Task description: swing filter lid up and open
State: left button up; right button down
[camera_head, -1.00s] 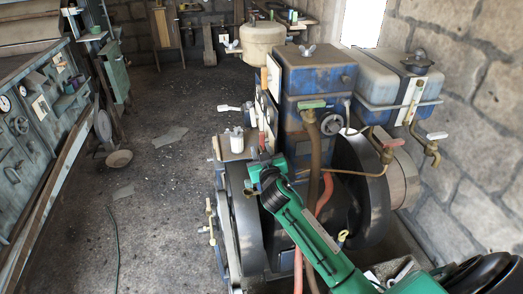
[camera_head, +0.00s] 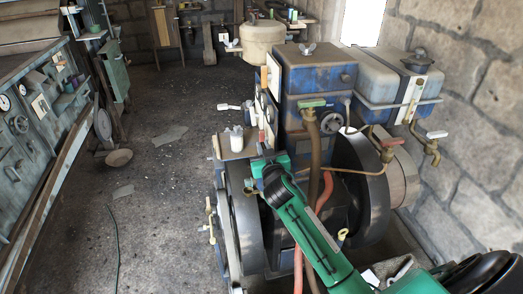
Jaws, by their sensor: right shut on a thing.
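The blue engine (camera_head: 310,80) stands right of centre, with a tall blue tank on top that carries a wing nut. A cream round canister (camera_head: 262,40) with a top cap stands behind it. I cannot tell for sure which part is the filter lid. My right arm, green, reaches up from the lower right. My right gripper (camera_head: 252,186) is at the engine's near left side, beside the dark flywheel (camera_head: 245,222). It is shut on a small part that my wrist mostly hides. My left gripper is not in view.
A white bottle (camera_head: 237,139) stands on the ledge left of the engine. A light blue tank (camera_head: 388,78) and brass taps are at the right by the stone wall. Hoses run down beside my arm.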

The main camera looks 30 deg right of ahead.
jog(key=d+m, duration=0.1)
jog(key=d+r+m, duration=0.1)
jog(key=shift+s+r+m, duration=0.2)
jog(key=shift+s+m, duration=0.05)
jog(key=shift+m, duration=0.05)
jog(key=shift+s+d+r+m+p, duration=0.15)
jog(key=shift+d+m+p, duration=0.1)
jog(key=shift+d+m, duration=0.15)
jog(key=shift+s+d+r+m+p, duration=0.1)
jog(key=shift+d+r+m+p, duration=0.1)
jog(key=shift+d+m, duration=0.2)
jog(key=shift+s+d+r+m+p, duration=0.1)
jog(key=shift+s+d+m+p, duration=0.1)
jog(key=shift+d+m, duration=0.35)
jog(key=shift+s+d+m+p, duration=0.1)
jog(key=shift+d+m+p, duration=0.1)
jog(key=shift+d+m, duration=0.3)
jog(key=shift+s+d+m+p, duration=0.2)
jog(key=shift+d+m+p, duration=0.15)
jog(key=shift+d+m, duration=0.75)
jog(key=shift+a, duration=0.1)
jog(key=c, duration=1.5)
grip_release()
